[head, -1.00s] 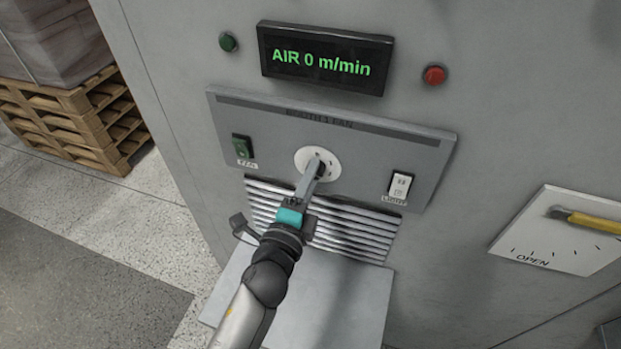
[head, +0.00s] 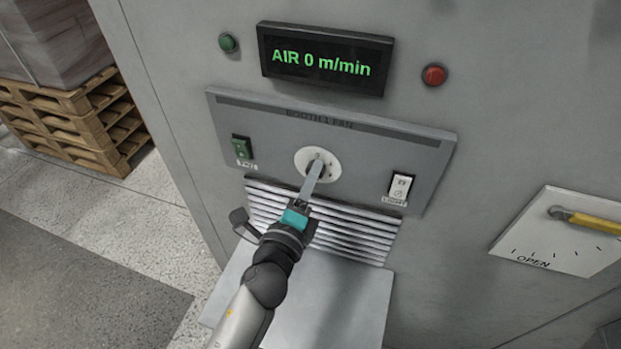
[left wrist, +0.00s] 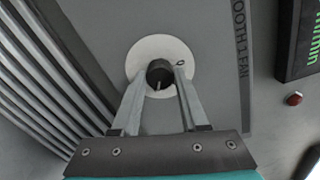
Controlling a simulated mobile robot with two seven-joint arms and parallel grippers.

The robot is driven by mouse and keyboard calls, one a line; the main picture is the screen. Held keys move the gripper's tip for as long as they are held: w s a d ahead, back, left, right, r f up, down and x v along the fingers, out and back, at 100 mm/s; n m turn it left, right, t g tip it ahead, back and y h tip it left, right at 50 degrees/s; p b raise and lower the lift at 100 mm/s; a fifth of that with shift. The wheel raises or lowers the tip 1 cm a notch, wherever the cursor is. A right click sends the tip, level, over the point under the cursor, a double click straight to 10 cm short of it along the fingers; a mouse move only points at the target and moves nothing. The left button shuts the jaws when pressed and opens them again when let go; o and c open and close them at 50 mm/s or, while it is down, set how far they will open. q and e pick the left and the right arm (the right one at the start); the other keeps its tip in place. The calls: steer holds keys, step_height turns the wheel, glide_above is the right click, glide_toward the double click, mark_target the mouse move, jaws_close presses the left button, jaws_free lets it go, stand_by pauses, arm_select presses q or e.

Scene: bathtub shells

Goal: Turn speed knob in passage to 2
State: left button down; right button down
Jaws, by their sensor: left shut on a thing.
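The speed knob (left wrist: 160,76) is a small dark round knob with a light pointer line, on a white round dial (head: 305,158) in the middle of the grey panel. My left gripper (head: 316,168) reaches up to it from below. In the left wrist view the two fingers of my left gripper (left wrist: 160,80) stand on either side of the knob and are shut on it. The fingers hide part of the knob and dial, and I cannot read which number it points to. The display (head: 325,62) above reads "AIR 0 m/min". My right gripper is not in view.
Vent slats (head: 350,232) and a grey shelf (head: 335,300) lie below. A yellow lever (head: 592,221) is at right, wooden pallets (head: 95,125) at left.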

arm_select(q)
steer(key=shift+c, duration=2.1)
jaws_free()
steer(key=b+v, duration=0.4)
steer(key=v, duration=1.1)
steer(key=shift+s, duration=0.1)
steer(key=shift+a, duration=0.1)
